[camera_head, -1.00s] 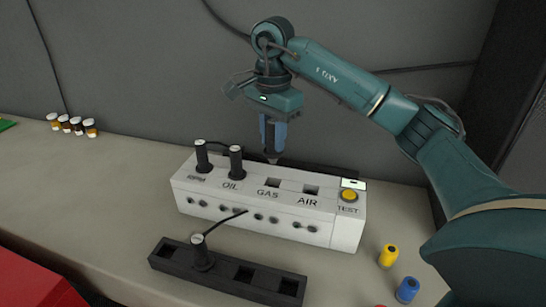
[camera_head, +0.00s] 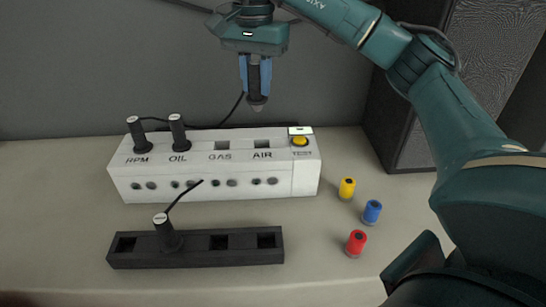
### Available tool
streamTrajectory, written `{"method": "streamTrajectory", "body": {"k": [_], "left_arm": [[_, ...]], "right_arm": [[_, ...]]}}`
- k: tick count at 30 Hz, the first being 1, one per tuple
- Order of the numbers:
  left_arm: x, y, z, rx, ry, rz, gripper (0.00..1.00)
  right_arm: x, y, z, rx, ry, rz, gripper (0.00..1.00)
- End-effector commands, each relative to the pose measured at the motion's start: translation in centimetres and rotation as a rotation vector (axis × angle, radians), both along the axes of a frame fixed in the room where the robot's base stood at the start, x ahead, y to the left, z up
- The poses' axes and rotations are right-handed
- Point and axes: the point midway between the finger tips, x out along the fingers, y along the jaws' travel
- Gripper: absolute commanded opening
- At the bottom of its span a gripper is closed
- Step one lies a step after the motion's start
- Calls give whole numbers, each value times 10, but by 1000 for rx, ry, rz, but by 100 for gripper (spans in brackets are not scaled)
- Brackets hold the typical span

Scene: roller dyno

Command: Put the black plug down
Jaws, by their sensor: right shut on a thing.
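My right gripper (camera_head: 256,76) is shut on a black plug (camera_head: 257,95), held upright in the air above and behind the white box (camera_head: 215,186). A cable runs down from the held plug behind the box. The box has sockets marked RPM, OIL, GAS and AIR. Black plugs stand in RPM (camera_head: 138,134) and OIL (camera_head: 179,133); the GAS (camera_head: 222,145) and AIR (camera_head: 262,144) sockets are empty. A black holder (camera_head: 196,258) lies in front, with one plug (camera_head: 166,232) standing in its second slot and its other slots empty. My left gripper is not in view.
A yellow TEST button (camera_head: 299,141) is at the box's right end. Yellow (camera_head: 346,188), blue (camera_head: 371,212) and red (camera_head: 356,243) cylinders stand to the right on the table. A dark speaker-like cabinet (camera_head: 412,110) stands behind them. The table left of the box is clear.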

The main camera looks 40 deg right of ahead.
Motion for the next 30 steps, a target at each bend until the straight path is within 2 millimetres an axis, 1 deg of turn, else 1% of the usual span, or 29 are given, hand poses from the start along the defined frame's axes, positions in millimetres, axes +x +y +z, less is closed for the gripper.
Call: {"method": "streamTrajectory", "body": {"k": [3,5,9,12,20,25,27,30], "left_arm": [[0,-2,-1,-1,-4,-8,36],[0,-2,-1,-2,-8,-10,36],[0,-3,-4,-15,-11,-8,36],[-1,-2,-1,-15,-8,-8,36],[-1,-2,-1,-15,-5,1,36],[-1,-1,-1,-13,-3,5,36],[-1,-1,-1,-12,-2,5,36],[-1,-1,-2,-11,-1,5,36]], "right_arm": [[0,0,-1,1,-1,13,8],[0,0,-6,1,1,18,8],[-1,0,-32,1,4,20,8],[-1,-1,-47,-2,3,18,8],[-1,-1,-70,0,1,18,8],[-1,-1,-94,0,1,17,8],[-1,-1,-99,0,1,18,8],[-1,-1,-99,0,-1,18,8]]}}
